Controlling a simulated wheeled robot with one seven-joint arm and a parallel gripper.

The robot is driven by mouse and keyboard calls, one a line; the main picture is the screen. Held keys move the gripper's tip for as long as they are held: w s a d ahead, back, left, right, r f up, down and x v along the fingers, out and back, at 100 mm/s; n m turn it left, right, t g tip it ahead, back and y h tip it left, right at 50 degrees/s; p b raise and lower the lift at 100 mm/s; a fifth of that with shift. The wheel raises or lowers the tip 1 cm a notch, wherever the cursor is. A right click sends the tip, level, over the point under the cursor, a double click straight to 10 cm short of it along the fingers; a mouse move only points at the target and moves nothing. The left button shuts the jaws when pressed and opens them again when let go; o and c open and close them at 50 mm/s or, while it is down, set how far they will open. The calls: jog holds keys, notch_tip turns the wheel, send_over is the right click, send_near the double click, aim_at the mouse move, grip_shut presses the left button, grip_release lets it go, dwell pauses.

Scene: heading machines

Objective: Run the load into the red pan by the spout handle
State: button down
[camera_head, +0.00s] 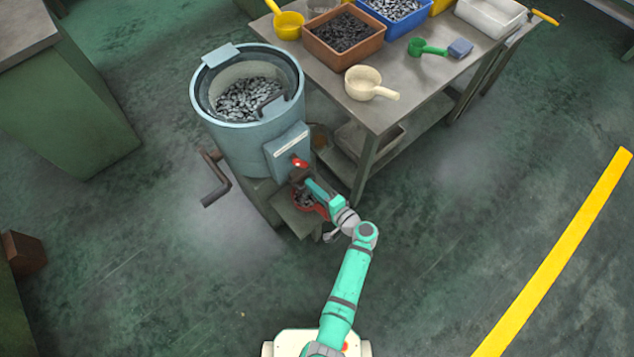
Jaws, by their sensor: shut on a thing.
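The blue-grey drum machine (235,140) holds a heap of small grey metal pieces (248,98). A box on its lower right side carries a red knob (299,162), with the dark spout area below it. The red pan (322,211) sits on a small grey stand under the spout, with grey pieces (303,198) showing in it. My gripper (306,183) reaches in from the right at the spout, just over the pan. It is shut on what looks like the spout handle; the fingertips and the grip are small and partly hidden by my wrist.
A crank (213,180) sticks out left of the drum. A metal table (405,108) at the upper right carries a brown bin (372,45), blue bin (421,19), cream scoop (366,85), yellow scoop (288,25) and green scoop (424,47). Floor on the right is clear, with a yellow line (560,245).

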jog(key=shift+s+d, duration=0.1)
jog(key=shift+s, duration=0.25)
jog(key=c, duration=2.1)
grip_release()
jog(key=shift+d, duration=0.1)
jog(key=v, duration=1)
jog(key=shift+s+d, duration=0.25)
jog(key=shift+s, duration=0.05)
